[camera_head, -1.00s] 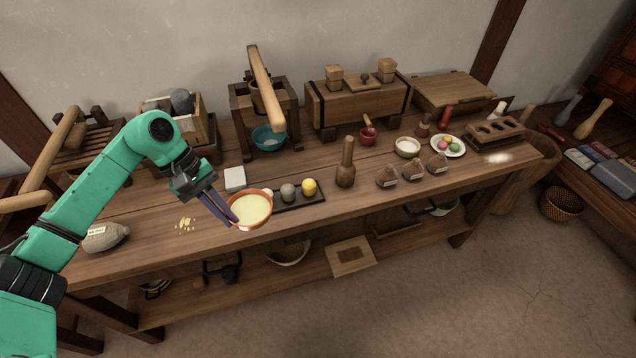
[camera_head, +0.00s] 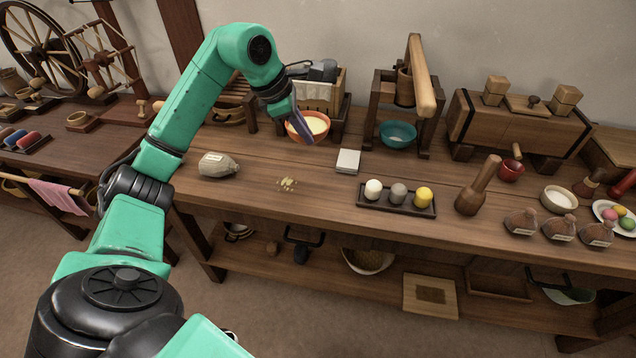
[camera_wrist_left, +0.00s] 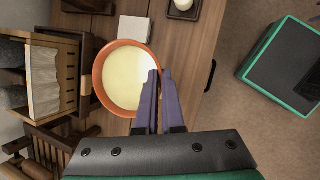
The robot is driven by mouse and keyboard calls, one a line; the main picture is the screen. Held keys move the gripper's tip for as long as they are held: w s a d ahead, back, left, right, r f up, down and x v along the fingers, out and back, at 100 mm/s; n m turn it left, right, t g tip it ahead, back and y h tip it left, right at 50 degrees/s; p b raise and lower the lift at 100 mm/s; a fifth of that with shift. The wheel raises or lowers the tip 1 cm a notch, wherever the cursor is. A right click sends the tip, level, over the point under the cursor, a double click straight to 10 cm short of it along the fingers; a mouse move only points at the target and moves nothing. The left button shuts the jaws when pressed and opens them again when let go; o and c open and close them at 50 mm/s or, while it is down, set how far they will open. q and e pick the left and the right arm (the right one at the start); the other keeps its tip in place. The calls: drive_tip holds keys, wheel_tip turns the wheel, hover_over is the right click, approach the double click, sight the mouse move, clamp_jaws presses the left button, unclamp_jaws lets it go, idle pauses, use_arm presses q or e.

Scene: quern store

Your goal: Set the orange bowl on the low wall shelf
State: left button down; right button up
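The orange bowl (camera_head: 294,132), filled with pale yellow contents, is held by my left gripper (camera_head: 301,119). In the left wrist view the bowl (camera_wrist_left: 99,75) shows from above, with the purple fingers of my left gripper (camera_wrist_left: 159,92) closed on its rim. The bowl is above the workbench, in front of the wooden crate. It looks raised and roughly level, but its height is hard to judge. I cannot make out a low wall shelf in these views. My right gripper is not in view.
The wooden crate (camera_head: 341,95) stands close behind the bowl. A white block (camera_head: 348,160), a tray with three balls (camera_head: 396,199) and a teal bowl (camera_head: 397,135) are to the right. A grey sack (camera_head: 217,165) lies at the left. A side table (camera_head: 100,128) holds a spinning wheel.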

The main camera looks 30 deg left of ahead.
use_arm(q)
wheel_tip(320, 180, down, 14)
drive_tip(key=shift+f+b, duration=0.2)
drive_tip(key=shift+b, duration=0.4)
drive_tip(key=shift+f, duration=0.1)
drive_tip(key=c, duration=1)
unclamp_jaws()
drive_tip(key=shift+c, duration=0.2)
